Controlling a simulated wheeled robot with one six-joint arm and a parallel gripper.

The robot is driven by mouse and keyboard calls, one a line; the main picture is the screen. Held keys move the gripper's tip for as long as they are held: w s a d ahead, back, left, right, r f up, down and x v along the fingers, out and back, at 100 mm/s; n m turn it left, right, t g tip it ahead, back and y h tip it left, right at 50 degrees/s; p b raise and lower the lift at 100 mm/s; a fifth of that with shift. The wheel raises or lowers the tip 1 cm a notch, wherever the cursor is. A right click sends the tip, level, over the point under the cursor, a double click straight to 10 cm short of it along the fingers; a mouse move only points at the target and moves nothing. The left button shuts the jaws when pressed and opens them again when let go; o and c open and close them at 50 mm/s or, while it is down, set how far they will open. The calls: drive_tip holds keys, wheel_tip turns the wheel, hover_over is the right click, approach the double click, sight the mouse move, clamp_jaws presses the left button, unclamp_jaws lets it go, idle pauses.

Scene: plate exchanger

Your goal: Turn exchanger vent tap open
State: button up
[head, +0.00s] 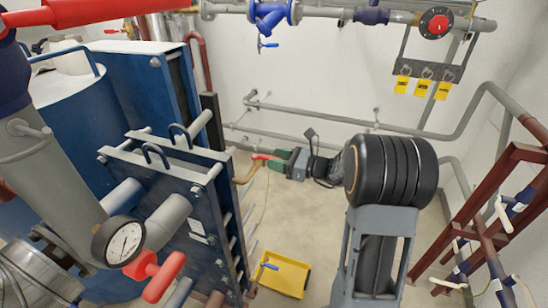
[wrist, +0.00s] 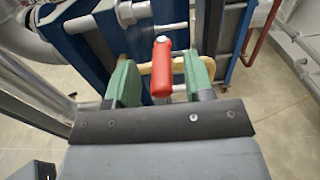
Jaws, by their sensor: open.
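A red tap lever (wrist: 163,70) stands upright between my gripper's two green fingers in the wrist view. My gripper (wrist: 160,77) is open around it, with a visible gap on each side. A tan, curved pipe (wrist: 148,67) crosses behind the lever. In the head view the red lever (head: 263,157) shows at the front of my gripper (head: 272,164), beside the blue plate exchanger (head: 190,220). The tap's body is mostly hidden by the gripper in the wrist view.
A pressure gauge (head: 118,241) and another red handle (head: 158,276) are at the lower left. A yellow tray (head: 285,276) lies on the floor. Grey pipes (head: 330,120) run along the back wall. A dark red rack (head: 480,205) stands at the right.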

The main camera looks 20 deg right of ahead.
drive_tip(key=shift+x, duration=0.85)
drive_tip(key=shift+c, duration=0.4)
clamp_jaws()
